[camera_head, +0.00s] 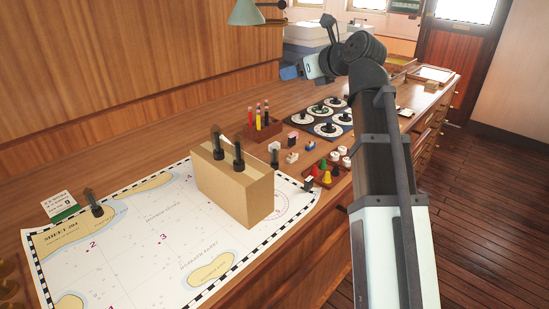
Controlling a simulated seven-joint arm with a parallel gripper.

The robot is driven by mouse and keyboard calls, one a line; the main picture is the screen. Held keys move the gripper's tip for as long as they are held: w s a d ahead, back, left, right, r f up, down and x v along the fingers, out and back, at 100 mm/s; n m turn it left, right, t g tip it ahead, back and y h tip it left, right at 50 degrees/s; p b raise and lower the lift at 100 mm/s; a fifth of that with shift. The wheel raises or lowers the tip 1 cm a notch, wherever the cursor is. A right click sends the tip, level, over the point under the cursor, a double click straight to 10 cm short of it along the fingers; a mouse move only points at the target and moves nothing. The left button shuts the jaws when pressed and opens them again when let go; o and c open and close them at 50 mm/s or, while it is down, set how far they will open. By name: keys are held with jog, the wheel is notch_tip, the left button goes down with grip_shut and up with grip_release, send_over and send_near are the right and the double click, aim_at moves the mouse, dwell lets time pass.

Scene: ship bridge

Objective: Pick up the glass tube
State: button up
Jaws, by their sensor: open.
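I cannot make out a glass tube for certain in the head view. A small wooden rack (263,130) on the counter holds thin upright red, yellow and dark items, too small to tell what they are. My gripper (290,73) is at the end of my arm, raised over the far part of the counter, beyond the rack. It points to the left, is open, and I see nothing held in it. My arm hides part of the counter's right side.
A cardboard box (236,188) stands on a sea chart (140,235), with dark-handled pieces on and around it. Small coloured pieces (326,174) sit near the front edge. A green lamp (246,13) hangs at the back.

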send_near(277, 149)
jog(key=x, duration=0.8)
jog(key=shift+w, duration=0.15)
jog(key=shift+m, duration=0.3)
jog(key=shift+x, duration=2.75)
jog(key=shift+f, duration=0.15)
jog(key=shift+c, duration=0.4)
jog(key=c, duration=1)
jog(key=shift+o, duration=0.2)
